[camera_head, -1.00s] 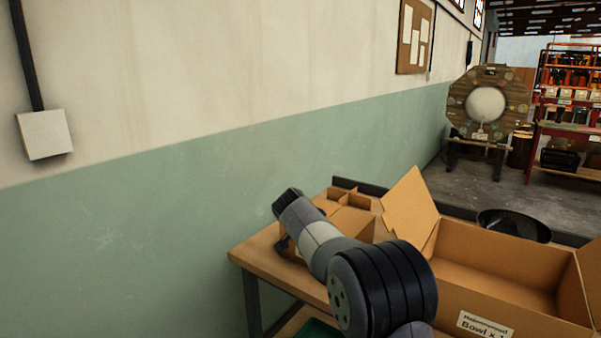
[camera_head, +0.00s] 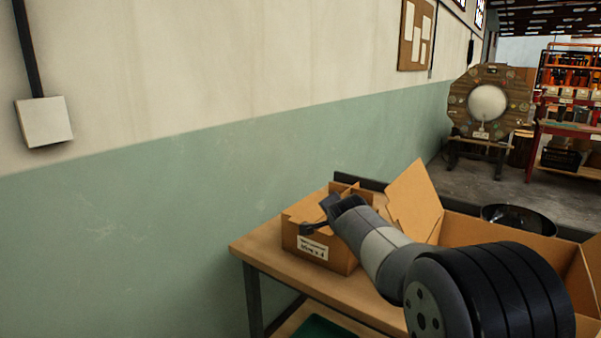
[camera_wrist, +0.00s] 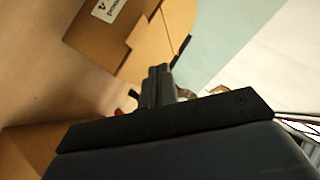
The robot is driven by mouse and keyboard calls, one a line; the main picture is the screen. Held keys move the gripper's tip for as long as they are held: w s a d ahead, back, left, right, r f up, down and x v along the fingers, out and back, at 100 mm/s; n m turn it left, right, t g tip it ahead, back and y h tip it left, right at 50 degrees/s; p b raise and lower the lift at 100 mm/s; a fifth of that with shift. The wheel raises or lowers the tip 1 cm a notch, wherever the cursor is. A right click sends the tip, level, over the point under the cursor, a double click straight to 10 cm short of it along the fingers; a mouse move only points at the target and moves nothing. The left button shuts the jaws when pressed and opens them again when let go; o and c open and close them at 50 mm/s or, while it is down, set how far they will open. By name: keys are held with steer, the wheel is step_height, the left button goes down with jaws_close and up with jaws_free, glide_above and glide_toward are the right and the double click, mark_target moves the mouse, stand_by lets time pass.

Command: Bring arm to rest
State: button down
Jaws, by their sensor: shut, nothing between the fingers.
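My arm reaches in from the lower right of the head view, over the table. My gripper (camera_head: 318,228) is at its far end, in front of the small divided cardboard box (camera_head: 312,262) and seen against it. In the wrist view my gripper (camera_wrist: 158,82) shows as dark fingers close together, with nothing between them. The small box, with a white label, shows at the top of the wrist view (camera_wrist: 155,18). I cannot tell from the head view whether the gripper touches the box.
A wooden table (camera_head: 262,246) stands by the green and cream wall. A large open cardboard box (camera_head: 505,236) is on the right, with a flap raised beside my arm. A black bowl (camera_head: 518,221) is behind it. A green bin (camera_head: 322,328) sits below the tabletop.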

steer(key=shift+s+d+r+m+t+y+p, duration=0.2)
steer(key=shift+s+d+m+t+y+p, duration=0.25)
steer(key=shift+p, duration=0.55)
steer(key=shift+d, duration=0.1)
steer(key=shift+f, duration=0.15)
